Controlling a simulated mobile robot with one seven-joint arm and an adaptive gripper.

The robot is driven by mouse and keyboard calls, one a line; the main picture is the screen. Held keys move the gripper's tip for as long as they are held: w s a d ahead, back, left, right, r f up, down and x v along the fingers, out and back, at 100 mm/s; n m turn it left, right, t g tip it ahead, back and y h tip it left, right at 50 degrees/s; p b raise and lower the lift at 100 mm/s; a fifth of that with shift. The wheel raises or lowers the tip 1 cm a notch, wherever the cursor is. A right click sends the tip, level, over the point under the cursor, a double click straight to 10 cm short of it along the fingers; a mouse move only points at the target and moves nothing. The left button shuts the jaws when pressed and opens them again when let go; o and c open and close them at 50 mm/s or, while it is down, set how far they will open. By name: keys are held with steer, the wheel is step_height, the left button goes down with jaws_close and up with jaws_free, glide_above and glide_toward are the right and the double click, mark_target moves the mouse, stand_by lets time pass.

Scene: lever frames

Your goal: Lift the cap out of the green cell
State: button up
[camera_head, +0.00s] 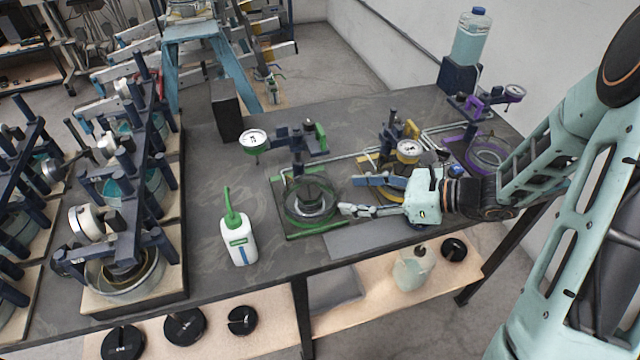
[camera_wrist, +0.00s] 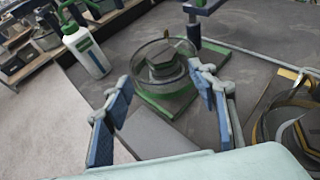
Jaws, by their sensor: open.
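The green cell (camera_head: 290,228) is a green-edged plate on the bench with a clear round ring and a lever frame with a white dial above. The dark cap (camera_head: 312,193) sits inside the ring. In the wrist view the cap (camera_wrist: 164,62) shows as stepped dark discs with a hexagonal top, within the green-based ring (camera_wrist: 150,88). My gripper (camera_head: 352,195) is open and empty, to the right of the green cell in the head view. In the wrist view my gripper's fingers (camera_wrist: 160,88) are apart, nearer to me than the cap and not around it.
A yellow cell (camera_head: 409,151) stands close behind my gripper, with a purple cell (camera_head: 490,155) farther right. A white bottle with a green spout (camera_head: 238,235) stands left of the green cell. A grey plate (camera_head: 360,238) lies in front. Several lever frames fill the left side.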

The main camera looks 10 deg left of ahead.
glide_toward(308, 191)
steer(key=shift+s+a+f, duration=0.15)
steer(key=shift+a+f, duration=0.4)
steer(key=shift+a, duration=0.35)
steer(key=shift+w+p+x, duration=0.1)
steer(key=shift+p+x, duration=0.35)
steer(key=shift+x, duration=1)
steer(key=shift+w+p+x, duration=0.15)
steer(key=shift+p+x, duration=0.25)
steer(key=shift+x, duration=1.1)
steer(key=shift+r, duration=0.1)
steer(key=shift+c, duration=0.5)
steer(key=c, duration=1.1)
